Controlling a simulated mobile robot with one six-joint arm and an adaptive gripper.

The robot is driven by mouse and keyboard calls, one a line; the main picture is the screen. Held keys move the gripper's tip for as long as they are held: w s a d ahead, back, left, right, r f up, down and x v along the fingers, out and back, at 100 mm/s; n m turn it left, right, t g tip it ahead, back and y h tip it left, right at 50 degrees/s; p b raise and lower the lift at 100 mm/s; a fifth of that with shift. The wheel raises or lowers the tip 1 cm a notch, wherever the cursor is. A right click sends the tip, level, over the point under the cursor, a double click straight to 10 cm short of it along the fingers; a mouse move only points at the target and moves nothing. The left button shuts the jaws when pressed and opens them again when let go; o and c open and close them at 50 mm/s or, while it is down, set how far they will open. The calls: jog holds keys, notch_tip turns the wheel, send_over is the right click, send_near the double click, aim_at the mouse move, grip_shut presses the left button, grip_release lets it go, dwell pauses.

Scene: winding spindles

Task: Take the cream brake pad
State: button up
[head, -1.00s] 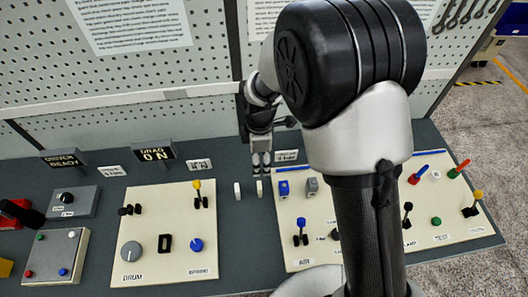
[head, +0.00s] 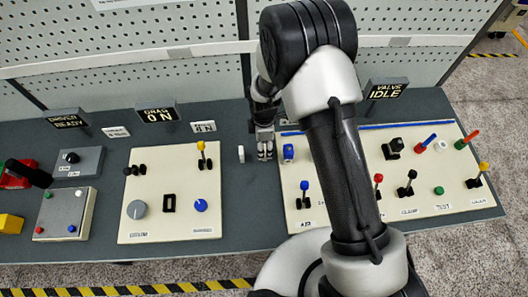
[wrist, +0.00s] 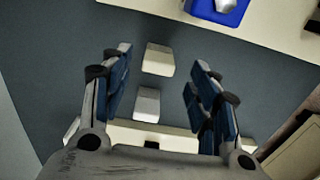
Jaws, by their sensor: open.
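The cream brake pad (wrist: 159,59) is a small block on the dark bench top. In the wrist view it lies between the fingertips of my gripper (wrist: 161,62), with clear space on both sides. A whiter, greyer pad (wrist: 147,104) stands beside it, nearer the palm; it also shows in the head view (head: 241,153), just left of my gripper (head: 265,152). My gripper is open and empty, pointing down. In the head view it hides the cream pad. I cannot tell how far the fingertips are above the bench.
A cream panel (head: 345,226) with a blue switch (head: 288,152) and several levers lies close right of my gripper. Another panel (head: 150,189) with knobs lies to the left. A pegboard wall (head: 130,60) rises behind. Bare bench top (head: 252,200) shows between the panels.

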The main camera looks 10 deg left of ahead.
notch_tip(320, 180, down, 3)
jog(key=shift+w+f, duration=0.15)
jog(key=shift+f, duration=0.05)
jog(key=c, duration=1.1)
jog(key=shift+o, duration=0.2)
jog(key=shift+r, duration=0.1)
